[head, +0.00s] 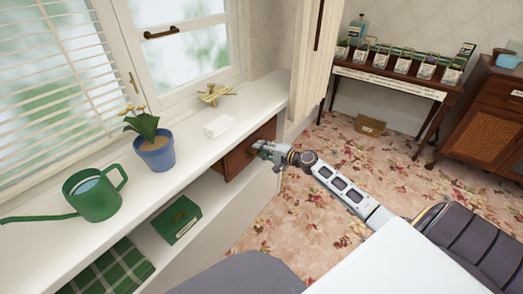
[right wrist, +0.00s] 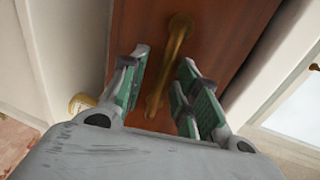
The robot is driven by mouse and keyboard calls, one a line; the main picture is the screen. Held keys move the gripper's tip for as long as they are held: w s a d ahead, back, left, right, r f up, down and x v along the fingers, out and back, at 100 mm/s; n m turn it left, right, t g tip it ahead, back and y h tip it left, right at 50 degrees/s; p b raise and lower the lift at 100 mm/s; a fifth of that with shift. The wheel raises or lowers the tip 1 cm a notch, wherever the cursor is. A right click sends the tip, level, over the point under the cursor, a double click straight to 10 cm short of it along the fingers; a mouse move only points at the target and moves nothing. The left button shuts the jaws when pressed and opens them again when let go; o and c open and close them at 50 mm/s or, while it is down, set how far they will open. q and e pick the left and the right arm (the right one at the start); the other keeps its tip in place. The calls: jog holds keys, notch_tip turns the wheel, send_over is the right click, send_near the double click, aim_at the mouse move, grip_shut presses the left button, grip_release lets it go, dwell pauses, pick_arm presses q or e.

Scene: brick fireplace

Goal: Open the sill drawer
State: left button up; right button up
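The sill drawer (head: 240,158) has a reddish-brown wooden front under the right end of the white window sill (head: 185,150). I see no clear gap around it. The drawer front (right wrist: 215,35) fills the middle of the right wrist view, with a long brass handle (right wrist: 178,42) on it. My right gripper (head: 262,149) is at the drawer's right part. In the right wrist view the gripper (right wrist: 164,62) is open, one green-padded finger on each side of the handle, with space visible between pads and handle. My left gripper is not in view.
On the sill stand a green watering can (head: 95,195), a blue flowerpot (head: 156,152), a white block (head: 218,126) and a brass object (head: 215,95). A green box (head: 176,220) and checked cloth (head: 115,268) lie on the shelf below. The floral carpet (head: 300,215) before the drawer is clear.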

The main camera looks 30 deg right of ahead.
grip_shut()
jog(key=shift+s, duration=0.1)
dwell(0.4)
jog(key=f+v, duration=0.2)
jog(key=v, duration=1.1)
jog(key=shift+s+d+f, duration=0.2)
jog(key=shift+s+f, duration=0.15)
jog(key=shift+s, duration=0.1)
grip_release()
